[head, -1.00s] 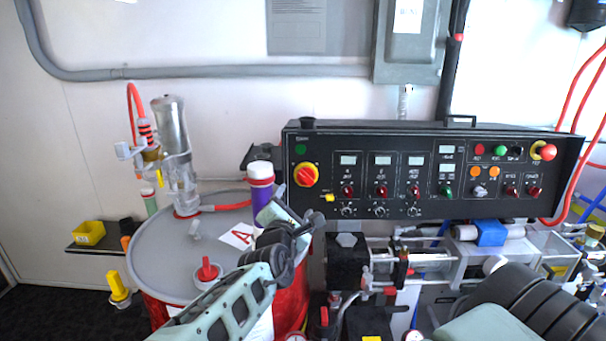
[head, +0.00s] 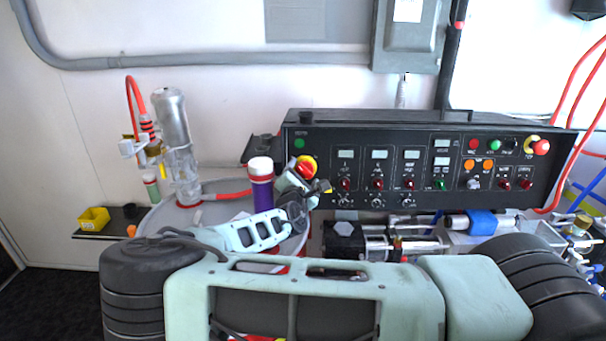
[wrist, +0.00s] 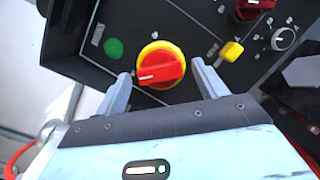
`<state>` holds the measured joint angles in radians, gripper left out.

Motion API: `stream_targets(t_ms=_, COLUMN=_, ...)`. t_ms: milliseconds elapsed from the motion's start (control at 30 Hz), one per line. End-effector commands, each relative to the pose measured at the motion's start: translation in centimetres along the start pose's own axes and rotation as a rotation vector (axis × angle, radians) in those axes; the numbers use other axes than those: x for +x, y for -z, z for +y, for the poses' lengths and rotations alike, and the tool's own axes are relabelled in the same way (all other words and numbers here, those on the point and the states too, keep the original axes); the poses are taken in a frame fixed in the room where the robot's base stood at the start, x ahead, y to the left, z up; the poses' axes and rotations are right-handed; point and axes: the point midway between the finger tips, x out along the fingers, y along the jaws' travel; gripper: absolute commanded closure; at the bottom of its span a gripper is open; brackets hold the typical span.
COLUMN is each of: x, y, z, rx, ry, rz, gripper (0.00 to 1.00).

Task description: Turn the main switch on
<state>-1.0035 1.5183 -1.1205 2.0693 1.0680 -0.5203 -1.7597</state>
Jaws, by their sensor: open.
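The main switch is a red rotary knob on a yellow round base (head: 307,166), at the left end of the black control panel (head: 430,150). In the wrist view the red knob (wrist: 160,69) is close, with a white mark at its left end. My gripper (wrist: 163,83) is open, with one finger to the left and one to the right of the knob's lower side. I cannot tell whether the fingers touch it. In the head view my gripper (head: 305,183) covers the lower left part of the switch.
A green round light (wrist: 114,47) is left of the switch, and a yellow toggle (wrist: 232,51) is right of it. A purple bottle with a white cap (head: 261,185) stands left of my gripper. Pumps and pipes (head: 380,240) lie below the panel.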

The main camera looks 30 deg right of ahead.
Motion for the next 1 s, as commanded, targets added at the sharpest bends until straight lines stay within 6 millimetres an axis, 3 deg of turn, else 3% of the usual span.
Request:
stream_targets(t_ms=100, x=-0.02, y=0.03, z=-0.01, rx=0.000, ry=0.000, rz=0.000, gripper=0.29)
stream_targets(t_ms=267, x=-0.04, y=0.02, z=-0.01, rx=0.000, ry=0.000, rz=0.000, gripper=0.71)
stream_targets(t_ms=300, x=-0.04, y=0.02, z=-0.01, rx=0.000, ry=0.000, rz=0.000, gripper=0.74)
stream_targets(t_ms=667, x=-0.07, y=0.19, z=-0.12, rx=0.045, ry=0.012, rz=0.000, gripper=0.74)
stream_targets(t_ms=1000, x=-0.09, y=0.36, z=-0.15, rx=0.273, ry=0.072, rz=0.001, gripper=0.74)
